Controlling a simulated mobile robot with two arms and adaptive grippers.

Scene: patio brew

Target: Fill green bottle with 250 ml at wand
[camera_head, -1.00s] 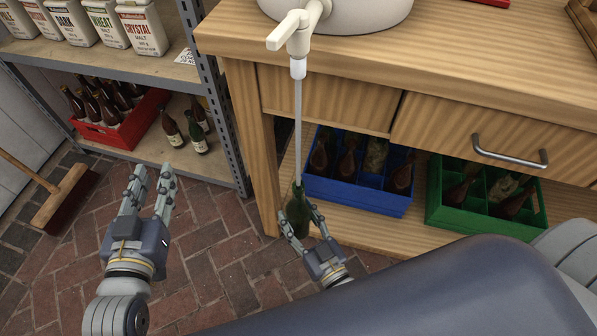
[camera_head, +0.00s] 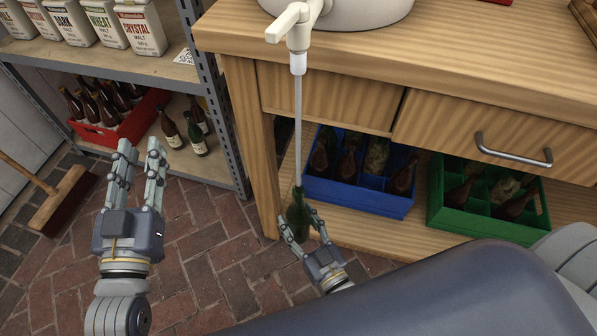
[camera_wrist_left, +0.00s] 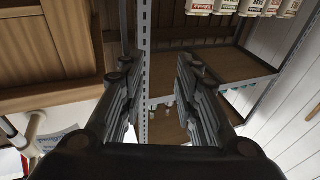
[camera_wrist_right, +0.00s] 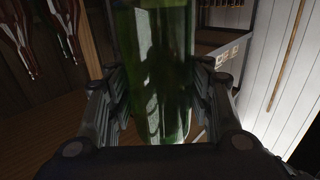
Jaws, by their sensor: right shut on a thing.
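The green bottle (camera_head: 297,216) is upright in the head view, with its neck around the lower end of the wand (camera_head: 298,125). The wand is a thin tube hanging from the white tap (camera_head: 297,27) on the white vessel. My right gripper (camera_head: 299,228) is shut on the bottle's body. In the right wrist view the green glass (camera_wrist_right: 155,75) fills the space between the fingers. Any liquid level inside cannot be made out. My left gripper (camera_head: 141,165) is open and empty, raised over the brick floor in front of the shelf.
A blue crate (camera_head: 355,197) and a green crate (camera_head: 485,226) with bottles stand on the bench's lower shelf. A red crate (camera_head: 112,133) of brown bottles and several loose bottles (camera_head: 196,140) sit on the left shelf rack. A broom (camera_head: 60,200) stands at far left.

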